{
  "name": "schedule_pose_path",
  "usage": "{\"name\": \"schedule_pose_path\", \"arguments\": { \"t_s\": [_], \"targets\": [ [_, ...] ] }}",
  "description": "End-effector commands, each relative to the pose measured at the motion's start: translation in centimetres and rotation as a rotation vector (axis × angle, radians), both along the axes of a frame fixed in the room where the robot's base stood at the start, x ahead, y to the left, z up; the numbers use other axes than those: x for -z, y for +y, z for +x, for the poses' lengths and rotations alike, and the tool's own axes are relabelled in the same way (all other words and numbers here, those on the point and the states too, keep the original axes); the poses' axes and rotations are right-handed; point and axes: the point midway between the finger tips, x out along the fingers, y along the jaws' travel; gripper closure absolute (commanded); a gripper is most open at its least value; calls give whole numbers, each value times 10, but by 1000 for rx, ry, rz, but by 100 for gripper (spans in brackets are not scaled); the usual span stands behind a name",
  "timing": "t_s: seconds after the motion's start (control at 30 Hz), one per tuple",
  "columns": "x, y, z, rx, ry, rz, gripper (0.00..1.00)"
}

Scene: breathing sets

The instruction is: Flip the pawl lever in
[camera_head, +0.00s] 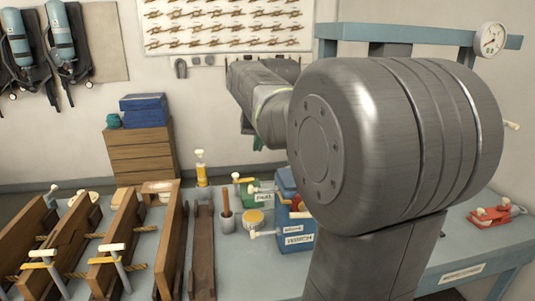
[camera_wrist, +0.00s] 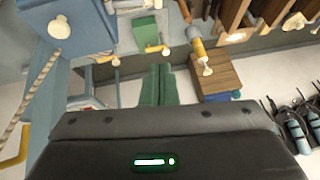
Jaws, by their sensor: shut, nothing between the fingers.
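I cannot tell for certain which part is the pawl lever. Several small levers with pale knobs show in the head view: one on the front of the blue box (camera_head: 290,240), one on the red device (camera_head: 494,215) at the right of the bench. In the wrist view a blue box (camera_wrist: 85,14) with a round pale knob (camera_wrist: 59,27) is at the upper left. My gripper (camera_wrist: 160,68) shows its green fingers together, with nothing between them. In the head view only a bit of green shows past my arm, which hides much of the bench.
Wooden racks (camera_head: 172,240) with pale-handled levers and rope fill the bench's left side. A yellow cylinder (camera_head: 201,175), a grey cup (camera_head: 227,222) and a green box (camera_head: 252,197) stand mid-bench. A wooden crate (camera_head: 140,153) stands by the wall. A rope (camera_wrist: 38,90) hangs at the wrist view's left.

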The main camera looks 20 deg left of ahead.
Motion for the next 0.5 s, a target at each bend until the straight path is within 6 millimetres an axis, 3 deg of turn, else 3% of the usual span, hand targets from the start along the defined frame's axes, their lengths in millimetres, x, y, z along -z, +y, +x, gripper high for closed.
{"name": "schedule_pose_path", "arguments": {
  "t_s": [0.17, 0.5],
  "targets": [
    [7, 9, 4, -5, 1, 1, 100],
    [65, 33, 29, -3, 3, -1, 100]
  ]
}}
